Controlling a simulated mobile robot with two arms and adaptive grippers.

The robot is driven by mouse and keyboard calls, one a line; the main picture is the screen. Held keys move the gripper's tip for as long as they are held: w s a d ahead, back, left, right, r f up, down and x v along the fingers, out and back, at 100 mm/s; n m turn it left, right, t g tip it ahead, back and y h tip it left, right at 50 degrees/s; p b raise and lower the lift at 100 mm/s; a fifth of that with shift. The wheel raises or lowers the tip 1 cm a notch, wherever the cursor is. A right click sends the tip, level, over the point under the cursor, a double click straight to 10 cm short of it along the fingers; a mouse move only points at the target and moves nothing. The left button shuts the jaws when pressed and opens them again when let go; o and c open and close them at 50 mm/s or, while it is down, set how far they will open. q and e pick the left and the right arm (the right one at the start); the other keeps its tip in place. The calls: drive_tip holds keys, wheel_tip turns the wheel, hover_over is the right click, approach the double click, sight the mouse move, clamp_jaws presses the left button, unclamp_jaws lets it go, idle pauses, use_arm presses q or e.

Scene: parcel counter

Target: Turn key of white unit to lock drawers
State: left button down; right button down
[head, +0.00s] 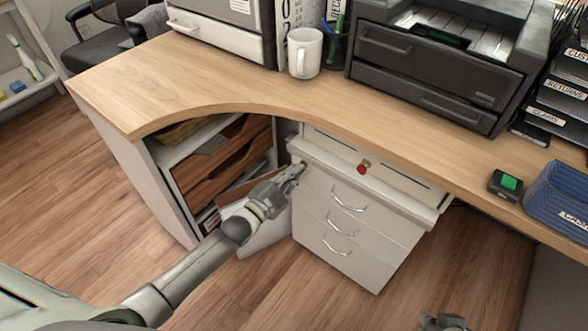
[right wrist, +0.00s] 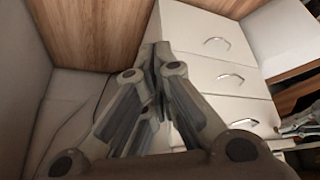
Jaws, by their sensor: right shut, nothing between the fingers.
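The white drawer unit (head: 318,212) stands under the wooden counter, its drawers with silver handles closed. A small red key (head: 362,169) with a brass-coloured part shows on its upper front panel. My left gripper (head: 298,170) is at the unit's upper left edge, left of the key; its jaw opening cannot be made out. My right gripper (head: 443,322) shows only in part at the bottom of the head view, well below the key. In the right wrist view my right gripper (right wrist: 155,50) is shut and empty, in front of the white unit (right wrist: 205,75).
The wooden counter (head: 190,75) overhangs the unit. On it are a white mug (head: 304,53), a dark printer-like machine (head: 425,65), a green-buttoned device (head: 507,185) and a blue basket (head: 560,205). Left of the unit is an open cubby with wooden shelves (head: 205,175). Open floor lies in front.

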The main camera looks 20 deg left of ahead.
use_arm(q)
drive_tip(key=shift+n+p, duration=1.35)
drive_tip(key=shift+n, duration=3.85)
use_arm(e)
drive_tip(key=shift+s+d+f+g, duration=0.1)
drive_tip(key=shift+s+d+g, duration=0.15)
drive_tip(key=shift+s+g, duration=0.3)
drive_tip(key=shift+s+d+g, duration=0.2)
drive_tip(key=shift+s+g, duration=0.15)
drive_tip(key=shift+s, duration=0.3)
use_arm(q)
drive_tip(key=c, duration=1.7)
unclamp_jaws()
use_arm(e)
drive_tip(key=shift+s+f, duration=0.15)
drive_tip(key=shift+s, duration=0.15)
